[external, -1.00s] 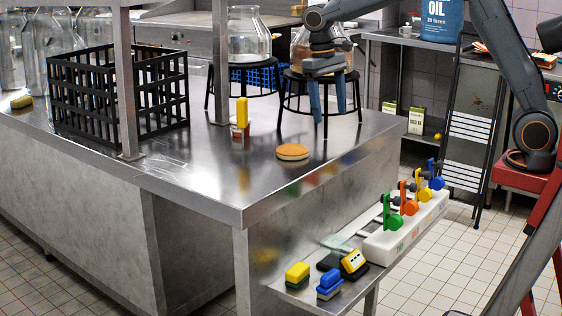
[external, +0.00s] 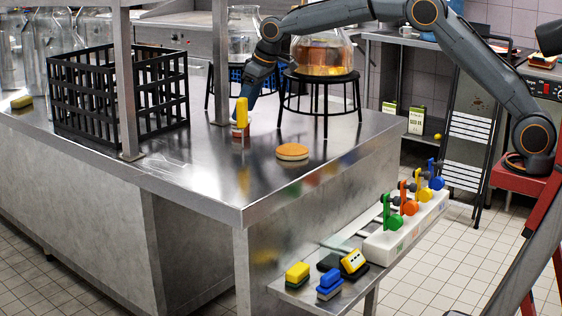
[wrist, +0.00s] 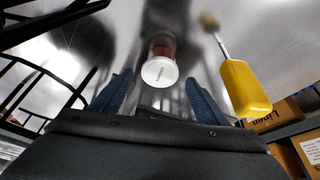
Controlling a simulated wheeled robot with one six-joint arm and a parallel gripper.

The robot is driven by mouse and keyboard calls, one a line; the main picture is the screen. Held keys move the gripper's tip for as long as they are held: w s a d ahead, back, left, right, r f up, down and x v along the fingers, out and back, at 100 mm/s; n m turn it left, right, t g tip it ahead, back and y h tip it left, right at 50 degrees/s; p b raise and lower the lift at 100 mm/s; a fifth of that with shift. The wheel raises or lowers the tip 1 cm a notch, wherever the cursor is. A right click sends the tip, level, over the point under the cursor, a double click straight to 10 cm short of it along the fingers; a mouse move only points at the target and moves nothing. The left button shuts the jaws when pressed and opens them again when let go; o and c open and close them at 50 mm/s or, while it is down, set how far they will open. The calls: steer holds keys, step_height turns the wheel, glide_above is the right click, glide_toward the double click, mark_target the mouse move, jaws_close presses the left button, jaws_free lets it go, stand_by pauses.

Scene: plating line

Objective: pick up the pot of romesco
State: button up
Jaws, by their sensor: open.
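The pot of romesco (external: 240,131) is a small clear pot with red contents, standing on the steel counter (external: 200,170). In the wrist view its white lid (wrist: 159,71) faces me, just beyond and between my fingertips. My gripper (wrist: 160,88) is open, with one blue finger on each side and nothing between them. In the external view my gripper (external: 250,104) comes down close behind the pot, its tips partly hidden. A yellow-handled tool (external: 241,110) overlaps the pot there; in the wrist view its handle (wrist: 244,88) is right of my right finger.
Black wire stands carry glass jars, one amber-filled (external: 322,54), right behind my gripper. A black crate (external: 75,95) stands at the left beside a steel post (external: 124,80). An orange-topped round item (external: 292,151) lies right of the pot. The counter front is clear.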

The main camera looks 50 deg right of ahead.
mark_target(237, 132)
steer(key=p+x, duration=0.1)
steer(key=x, duration=0.4)
steer(key=shift+s+f, duration=0.15)
steer(key=shift+s, duration=0.05)
steer(key=c, duration=1)
